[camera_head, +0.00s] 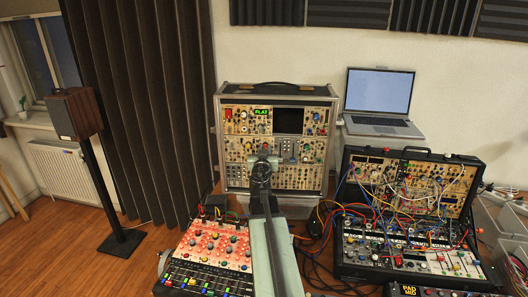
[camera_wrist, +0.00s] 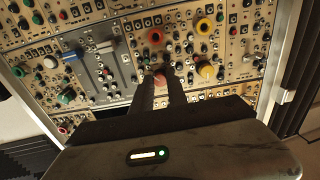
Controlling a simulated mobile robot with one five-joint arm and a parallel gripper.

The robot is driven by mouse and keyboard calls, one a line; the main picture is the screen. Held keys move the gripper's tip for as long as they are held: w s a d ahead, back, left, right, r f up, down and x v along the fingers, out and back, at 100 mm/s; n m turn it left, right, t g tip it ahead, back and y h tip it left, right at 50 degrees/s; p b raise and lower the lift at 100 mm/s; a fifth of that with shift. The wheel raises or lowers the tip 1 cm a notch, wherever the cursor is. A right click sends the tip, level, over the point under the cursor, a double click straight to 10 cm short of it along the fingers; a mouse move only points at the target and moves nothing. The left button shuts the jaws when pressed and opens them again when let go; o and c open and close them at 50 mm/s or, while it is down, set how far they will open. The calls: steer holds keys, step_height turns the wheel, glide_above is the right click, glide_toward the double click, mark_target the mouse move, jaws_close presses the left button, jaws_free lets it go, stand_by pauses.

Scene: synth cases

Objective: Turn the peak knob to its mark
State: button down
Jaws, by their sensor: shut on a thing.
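My gripper (camera_wrist: 161,72) reaches up to the panel of a modular synth case, which fills the upper part of the wrist view. Its two dark fingers are shut on a small reddish knob (camera_wrist: 160,81), partly hidden between them. I cannot read the panel lettering, so neither the name "peak" nor the knob's mark can be made out. In the head view my gripper (camera_head: 262,164) is in front of the upright synth case (camera_head: 219,150), and my arm hides the knob there.
Close around the fingers are a red knob (camera_wrist: 155,36), a yellow knob (camera_wrist: 207,70) and sliders. In the head view, a red-panelled mixer (camera_head: 212,245) stands left of my arm. A cabled synth case (camera_head: 408,180) and a laptop (camera_head: 380,95) are at the right.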

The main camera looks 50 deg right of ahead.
steer(key=shift+d+n, duration=0.15)
steer(key=shift+n, duration=0.35)
steer(key=n, duration=0.5)
steer(key=shift+n, duration=0.3)
steer(key=n, duration=0.6)
steer(key=shift+s+d, duration=0.1)
steer(key=n, duration=0.6)
steer(key=shift+r+n, duration=0.1)
steer(key=shift+n, duration=3.5)
stand_by(0.6)
steer(key=c, duration=1.3)
jaws_free()
